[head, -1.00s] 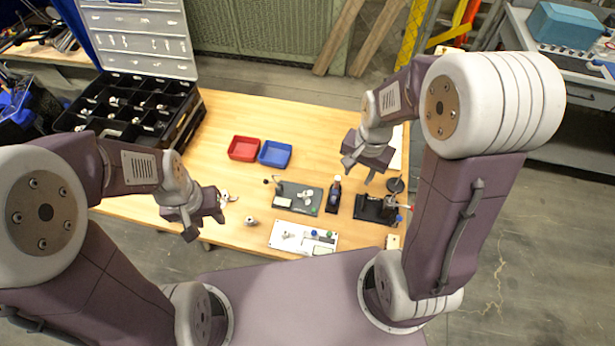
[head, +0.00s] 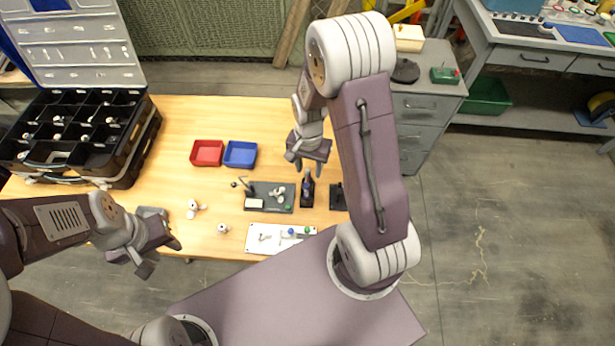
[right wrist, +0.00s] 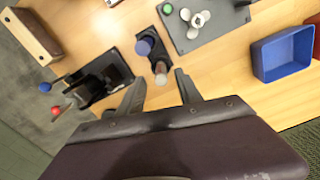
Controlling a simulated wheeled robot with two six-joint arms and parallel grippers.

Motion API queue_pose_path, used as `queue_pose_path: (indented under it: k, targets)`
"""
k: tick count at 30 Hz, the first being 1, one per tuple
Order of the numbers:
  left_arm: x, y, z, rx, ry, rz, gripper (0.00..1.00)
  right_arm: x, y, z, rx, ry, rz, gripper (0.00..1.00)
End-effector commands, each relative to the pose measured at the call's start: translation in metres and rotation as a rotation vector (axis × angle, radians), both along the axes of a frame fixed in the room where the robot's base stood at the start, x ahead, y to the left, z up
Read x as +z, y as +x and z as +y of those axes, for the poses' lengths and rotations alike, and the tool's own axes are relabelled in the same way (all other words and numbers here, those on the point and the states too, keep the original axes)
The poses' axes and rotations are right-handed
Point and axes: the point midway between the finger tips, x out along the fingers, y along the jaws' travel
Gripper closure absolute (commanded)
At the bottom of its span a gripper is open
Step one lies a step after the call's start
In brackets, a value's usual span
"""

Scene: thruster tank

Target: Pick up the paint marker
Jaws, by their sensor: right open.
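What looks like the paint marker (head: 308,183) is a slim dark upright thing in a small black stand on the wooden table. My right gripper (head: 308,166) is open and empty, just behind and above the marker. It also shows in the right wrist view (right wrist: 158,86), fingers apart. My left gripper (head: 164,256) is open and empty by the table's front left edge.
A grey board (head: 262,204) with white parts is left of the stand, and a black fixture (head: 338,199) right of it. A white panel (head: 262,243) lies in front. Red (head: 207,153) and blue (head: 240,155) trays and a black organizer (head: 132,158) stand left.

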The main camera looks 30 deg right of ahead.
Motion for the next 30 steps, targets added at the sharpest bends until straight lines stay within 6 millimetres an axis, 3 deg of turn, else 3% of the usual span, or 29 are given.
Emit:
queue_pose_path:
  k: [6, 14, 19, 30]
  targets:
    - [-0.002, 0.000, 0.000, 0.000, 0.000, 0.000, 0.64, -0.039, 0.000, 0.003, 0.000, 0.001, 0.005, 0.58]
    - [-0.002, 0.000, 0.000, 0.000, 0.000, 0.000, 0.64, -0.043, 0.001, 0.003, 0.000, 0.001, 0.001, 0.58]
    - [-0.002, 0.000, 0.000, 0.000, 0.000, 0.000, 0.64, -0.043, 0.001, 0.003, 0.000, 0.001, 0.001, 1.00]
    - [-0.002, 0.000, 0.000, 0.000, 0.000, 0.000, 0.64, -0.039, 0.001, 0.003, 0.000, 0.000, -0.001, 1.00]
